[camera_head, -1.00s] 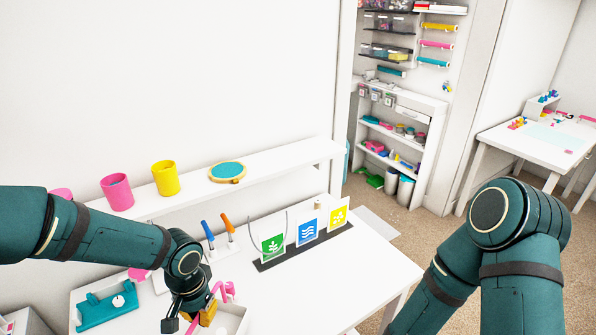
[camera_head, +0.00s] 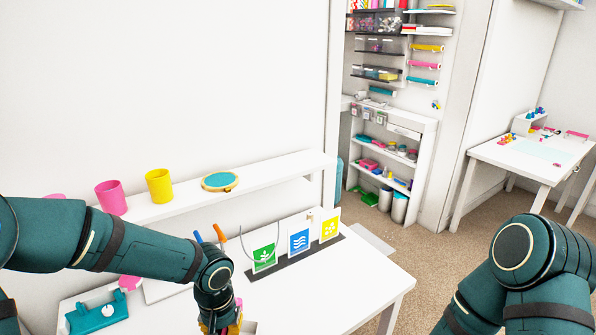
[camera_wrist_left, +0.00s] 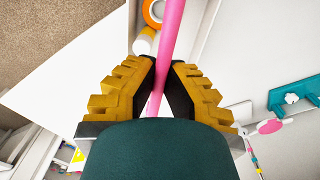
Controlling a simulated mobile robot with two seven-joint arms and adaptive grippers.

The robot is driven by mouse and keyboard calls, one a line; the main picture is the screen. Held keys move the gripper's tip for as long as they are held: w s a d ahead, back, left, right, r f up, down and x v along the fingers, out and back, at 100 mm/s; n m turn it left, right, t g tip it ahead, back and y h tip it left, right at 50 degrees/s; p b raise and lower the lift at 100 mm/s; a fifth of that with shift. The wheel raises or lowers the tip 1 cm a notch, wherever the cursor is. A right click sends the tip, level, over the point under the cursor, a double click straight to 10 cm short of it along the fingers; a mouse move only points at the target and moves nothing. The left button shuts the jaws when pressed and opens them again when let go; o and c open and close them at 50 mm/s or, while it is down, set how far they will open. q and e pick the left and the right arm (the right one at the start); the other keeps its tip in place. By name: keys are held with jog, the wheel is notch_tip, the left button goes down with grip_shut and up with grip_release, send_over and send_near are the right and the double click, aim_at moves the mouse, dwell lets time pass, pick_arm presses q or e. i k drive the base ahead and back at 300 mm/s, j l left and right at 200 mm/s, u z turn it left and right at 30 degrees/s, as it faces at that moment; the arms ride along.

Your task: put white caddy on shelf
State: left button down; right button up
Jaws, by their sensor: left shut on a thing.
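My left gripper (camera_head: 222,324) is at the bottom of the head view. In the left wrist view its yellow-padded fingers (camera_wrist_left: 158,95) are shut on a pink bar (camera_wrist_left: 171,40), which looks like the caddy's handle. A white wall shelf (camera_head: 270,167) runs above the table. White closet shelves (camera_head: 380,149) stand farther back. My right gripper is out of view.
The wall shelf holds a pink cup (camera_head: 111,197), a yellow cup (camera_head: 159,186) and a teal hoop (camera_head: 220,181). Colored cards (camera_head: 299,241) stand at the back of the white table (camera_head: 340,285). A teal punch (camera_head: 97,316) is at left. The table's right part is clear.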

aim_at(292, 164)
jog(key=i+l+z, duration=0.15)
jog(key=l, duration=0.3)
jog(key=i+l+z, duration=0.2)
jog(key=l, duration=0.2)
jog(key=i+l+z, duration=0.15)
jog(key=l, duration=0.25)
jog(key=i+l+z, duration=0.85)
jog(key=i+z, duration=0.25)
jog(key=i+u, duration=0.2)
jog(key=i, duration=0.3)
jog(key=i+l+u, duration=0.2)
jog(key=i, duration=0.3)
jog(key=i+u, duration=0.25)
jog(key=u, duration=0.2)
jog(key=i+u, duration=0.25)
jog(key=u, duration=0.25)
jog(key=i+u, duration=0.15)
jog(key=u, duration=0.2)
jog(key=i+u, duration=0.1)
jog(key=u, duration=0.2)
jog(key=i+u, duration=0.15)
jog(key=u, duration=0.2)
jog(key=i+l+u, duration=0.1)
jog(key=i+u, duration=0.15)
jog(key=u, duration=0.2)
jog(key=i+l+u, duration=0.15)
jog(key=u, duration=0.3)
jog(key=i, duration=0.05)
